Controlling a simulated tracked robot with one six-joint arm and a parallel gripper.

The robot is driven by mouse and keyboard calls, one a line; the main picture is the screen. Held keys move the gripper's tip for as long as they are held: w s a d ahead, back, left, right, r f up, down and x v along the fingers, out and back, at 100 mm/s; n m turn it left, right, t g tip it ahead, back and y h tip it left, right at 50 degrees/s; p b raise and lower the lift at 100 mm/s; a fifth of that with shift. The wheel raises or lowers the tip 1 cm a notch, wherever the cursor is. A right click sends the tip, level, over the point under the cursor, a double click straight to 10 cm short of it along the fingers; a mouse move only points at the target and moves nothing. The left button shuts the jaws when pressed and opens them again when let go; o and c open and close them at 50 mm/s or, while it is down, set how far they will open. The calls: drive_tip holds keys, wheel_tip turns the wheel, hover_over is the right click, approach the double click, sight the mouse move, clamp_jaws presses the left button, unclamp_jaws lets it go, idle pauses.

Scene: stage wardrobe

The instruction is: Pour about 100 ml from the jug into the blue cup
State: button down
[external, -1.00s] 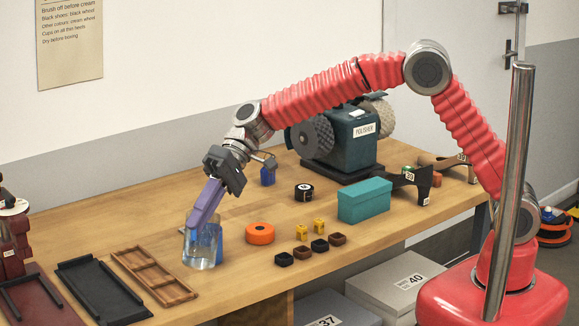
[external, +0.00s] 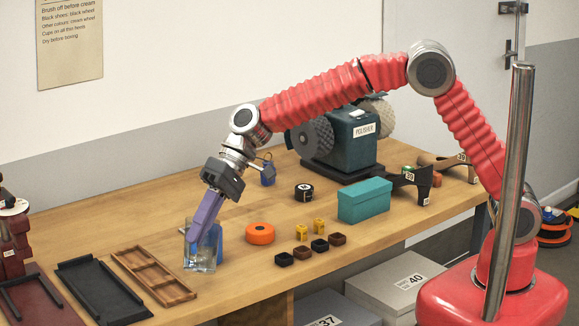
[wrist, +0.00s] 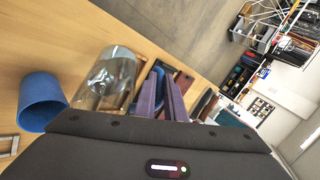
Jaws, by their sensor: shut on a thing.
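The clear glass jug (external: 198,259) with water in it stands near the front left of the bench and looks about upright. It also shows in the wrist view (wrist: 106,80). My gripper (external: 204,222) has purple fingers (wrist: 164,100) shut on the jug; the exact contact is hard to see. The blue cup (wrist: 40,101) is left of the jug in the wrist view, apart from it there. In the external view the jug and fingers largely hide it, with a blue strip (external: 219,240) showing at their right. I cannot tell whether the jug's base touches the bench.
An orange round thing (external: 260,233), yellow pieces (external: 318,226) and several small dark trays are right of the jug. A wooden compartment tray (external: 153,276) and black tray (external: 100,290) lie left. A teal box (external: 364,200) and polisher (external: 342,140) stand further right.

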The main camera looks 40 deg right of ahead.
drive_tip(key=shift+s+a+f+h, duration=0.3)
drive_tip(key=shift+f, duration=0.1)
drive_tip(key=shift+s+a+t+h+b, duration=0.25)
drive_tip(key=shift+s+t+h+b, duration=0.05)
drive_tip(key=shift+t+b, duration=0.2)
drive_tip(key=shift+s+a+n, duration=0.15)
drive_tip(key=shift+n, duration=0.15)
drive_tip(key=s+a+f+n+t+h+b, duration=0.1)
drive_tip(key=s+a+f+t+h+b, duration=0.2)
drive_tip(key=f+t+h+b, duration=0.1)
drive_tip(key=shift+s+a+f+b, duration=0.2)
drive_tip(key=shift+s+a+b, duration=0.15)
drive_tip(key=shift+s+b, duration=0.1)
idle(1.0)
idle(0.4)
